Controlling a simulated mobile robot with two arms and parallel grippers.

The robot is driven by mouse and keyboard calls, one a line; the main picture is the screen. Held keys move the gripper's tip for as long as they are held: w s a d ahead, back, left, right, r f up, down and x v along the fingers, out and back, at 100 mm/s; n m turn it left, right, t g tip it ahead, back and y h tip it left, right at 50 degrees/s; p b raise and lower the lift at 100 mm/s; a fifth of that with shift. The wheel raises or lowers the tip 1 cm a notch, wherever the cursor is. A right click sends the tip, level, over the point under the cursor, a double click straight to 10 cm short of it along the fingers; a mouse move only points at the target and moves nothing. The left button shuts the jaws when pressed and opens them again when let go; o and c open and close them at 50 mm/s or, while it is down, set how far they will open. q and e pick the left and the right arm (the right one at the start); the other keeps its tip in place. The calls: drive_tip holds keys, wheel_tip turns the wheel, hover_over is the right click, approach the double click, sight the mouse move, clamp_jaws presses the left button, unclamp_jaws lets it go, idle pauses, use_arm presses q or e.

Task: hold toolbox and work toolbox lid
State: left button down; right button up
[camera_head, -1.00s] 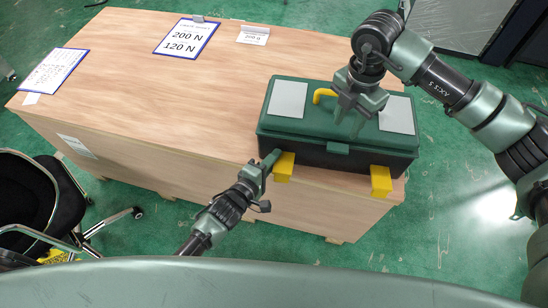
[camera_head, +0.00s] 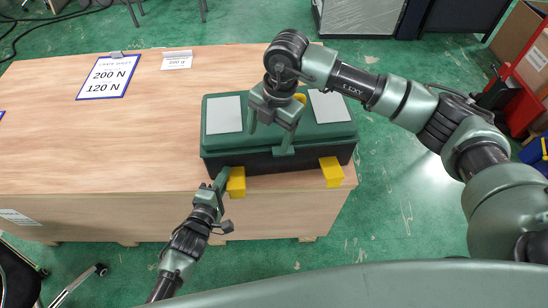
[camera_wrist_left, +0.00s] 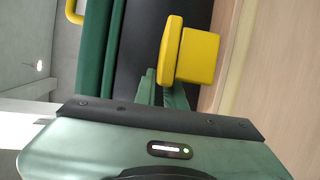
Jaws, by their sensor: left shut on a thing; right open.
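The toolbox (camera_head: 262,161) is dark green and black and stands at the front edge of the wooden crate. Its green lid (camera_head: 252,138) looks shut and has two grey panels. A yellow handle (camera_head: 300,98) on top is mostly hidden behind my right gripper. My left gripper (camera_head: 221,180) is shut at the left yellow block (camera_head: 237,183) on the toolbox's front; this block also shows in the left wrist view (camera_wrist_left: 196,56). My right gripper (camera_head: 269,130) is open above the lid, fingers pointing down near the front latch (camera_head: 284,151). Whether it touches is unclear.
The crate top (camera_head: 90,145) is clear left of the toolbox. A blue-framed sheet (camera_head: 108,76) and a small white card (camera_head: 177,62) lie at its back. A second yellow block (camera_head: 331,172) sits at the toolbox's front right. A red object (camera_head: 525,95) stands far right.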

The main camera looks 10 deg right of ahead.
drive_tip(key=s+a+f+m+t+y, duration=0.25)
drive_tip(key=a+y, duration=0.35)
drive_tip(key=a, duration=0.4)
drive_tip(key=s+a+f+m+t+y, duration=0.1)
drive_tip(key=s+a+m+t+y, duration=0.15)
drive_tip(key=a+y, duration=0.5)
drive_tip(key=s+d+f+m+t+h, duration=0.2)
drive_tip(key=s+d+m+t+h, duration=0.15)
drive_tip(key=d+m+h, duration=0.35)
drive_tip(key=s+d+f+m+t+h, duration=0.2)
drive_tip(key=d+m+t+h, duration=0.25)
drive_tip(key=d+m, duration=0.3)
drive_tip(key=s+d+f+m+t+h, duration=0.2)
drive_tip(key=d+m+t+h, duration=0.35)
drive_tip(key=m, duration=0.25)
drive_tip(key=w+d, duration=0.1)
drive_tip(key=w, duration=1)
drive_tip(key=shift+w+d+g, duration=0.2)
drive_tip(key=shift+d+g, duration=0.05)
drive_tip(key=shift+g, duration=0.1)
drive_tip(key=shift+r, duration=0.1)
clamp_jaws()
